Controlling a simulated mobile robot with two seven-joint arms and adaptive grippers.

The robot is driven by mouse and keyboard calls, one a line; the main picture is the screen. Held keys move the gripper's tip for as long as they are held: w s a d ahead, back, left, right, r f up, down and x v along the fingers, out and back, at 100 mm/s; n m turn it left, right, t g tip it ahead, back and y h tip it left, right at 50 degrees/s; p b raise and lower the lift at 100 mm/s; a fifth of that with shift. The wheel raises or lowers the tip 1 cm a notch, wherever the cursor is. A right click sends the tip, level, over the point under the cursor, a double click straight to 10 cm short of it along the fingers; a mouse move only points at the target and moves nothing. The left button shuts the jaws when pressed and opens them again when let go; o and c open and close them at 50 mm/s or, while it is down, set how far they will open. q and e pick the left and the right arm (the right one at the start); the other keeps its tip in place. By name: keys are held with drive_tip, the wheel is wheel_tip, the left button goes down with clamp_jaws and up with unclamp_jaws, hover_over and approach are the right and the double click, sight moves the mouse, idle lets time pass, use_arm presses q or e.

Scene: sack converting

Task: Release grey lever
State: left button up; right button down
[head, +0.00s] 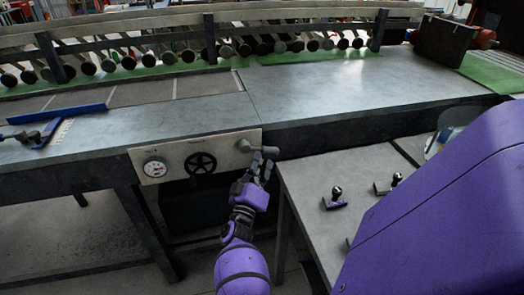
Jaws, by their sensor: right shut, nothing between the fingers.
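The grey lever (268,150) sticks out from the right end of a pale control panel (222,143) on the front of the bench. My right gripper (262,170) is just below the lever, with its fingertips pointing up at it. The fingers are shut with nothing between them. I cannot tell whether the fingertips touch the lever.
The panel also holds a round gauge (154,168) and a black handwheel (201,163). A lower grey side table (318,232) with black-knobbed stamps (336,196) stands right of my arm. A blue tool (40,135) lies on the bench at left. The bench top's middle is clear.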

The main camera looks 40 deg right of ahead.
drive_tip(key=shift+d+r, duration=0.1)
drive_tip(key=shift+r, duration=0.2)
drive_tip(key=c, duration=2)
unclamp_jaws()
drive_tip(key=shift+s, duration=0.1)
drive_tip(key=shift+c, duration=0.2)
drive_tip(key=shift+o, duration=0.7)
drive_tip(key=shift+d+f, duration=0.1)
drive_tip(key=shift+d, duration=0.1)
drive_tip(key=f+v, duration=0.1)
drive_tip(key=v, duration=0.8)
drive_tip(key=shift+s+d+f, duration=0.2)
drive_tip(key=shift+d, duration=0.15)
